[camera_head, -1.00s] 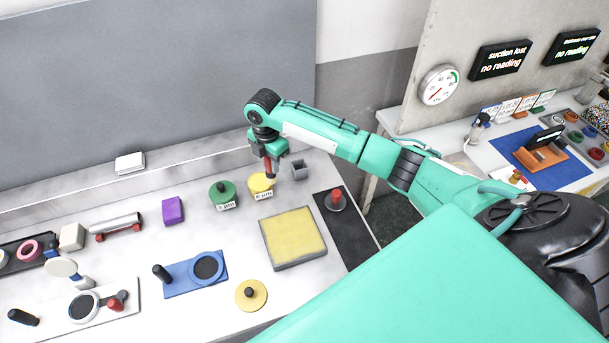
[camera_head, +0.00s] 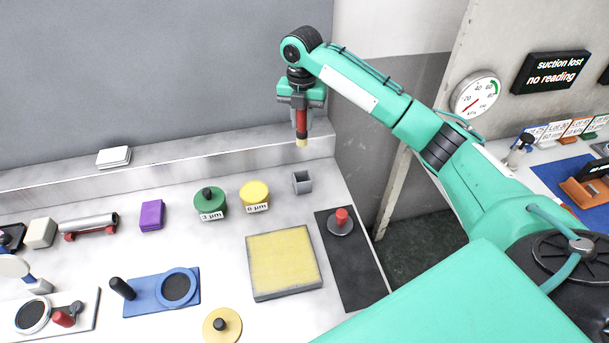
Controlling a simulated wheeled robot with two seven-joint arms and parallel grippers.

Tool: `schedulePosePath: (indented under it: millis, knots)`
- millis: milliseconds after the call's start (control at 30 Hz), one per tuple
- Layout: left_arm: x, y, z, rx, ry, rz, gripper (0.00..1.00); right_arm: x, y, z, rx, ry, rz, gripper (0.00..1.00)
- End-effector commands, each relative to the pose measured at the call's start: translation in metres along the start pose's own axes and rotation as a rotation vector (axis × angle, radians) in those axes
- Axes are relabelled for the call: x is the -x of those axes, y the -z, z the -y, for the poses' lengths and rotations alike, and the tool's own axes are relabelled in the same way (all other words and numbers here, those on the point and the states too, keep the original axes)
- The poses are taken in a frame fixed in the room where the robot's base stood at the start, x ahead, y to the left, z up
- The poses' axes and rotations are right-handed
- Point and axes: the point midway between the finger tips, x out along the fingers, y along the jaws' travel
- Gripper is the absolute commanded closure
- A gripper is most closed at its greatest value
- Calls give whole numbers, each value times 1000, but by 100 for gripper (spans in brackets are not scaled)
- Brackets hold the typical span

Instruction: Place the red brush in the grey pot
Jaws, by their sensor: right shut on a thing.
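The red brush (camera_head: 302,124) hangs upright in my right gripper (camera_head: 301,100), its pale bristle tip pointing down. My right gripper is shut on the brush's upper end and holds it raised above the back of the bench. The small square grey pot (camera_head: 302,183) stands on the bench below the brush tip, with its open top facing up. The brush tip is clear of the pot, in the air above it in the picture. My left gripper is not in view.
A yellow pad (camera_head: 283,262) lies in front. A black mat (camera_head: 352,265) carries a red-knobbed disc (camera_head: 341,221). The bench's raised back ledge (camera_head: 210,155) runs behind.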

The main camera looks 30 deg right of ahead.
Motion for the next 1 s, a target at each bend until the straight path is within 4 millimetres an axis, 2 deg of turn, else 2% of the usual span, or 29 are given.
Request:
schedulePosePath:
  millis: [100,400,500,767,1000]
  knots:
    - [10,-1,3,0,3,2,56,-32,1,1,0,6,-5,100]
    - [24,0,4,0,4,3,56,-107,1,0,-2,3,-4,100]
    - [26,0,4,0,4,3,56,-122,0,1,-3,2,-2,100]
    - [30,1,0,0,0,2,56,-144,1,0,-2,2,-3,100]
    - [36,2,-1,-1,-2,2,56,-174,0,1,-2,2,-1,100]
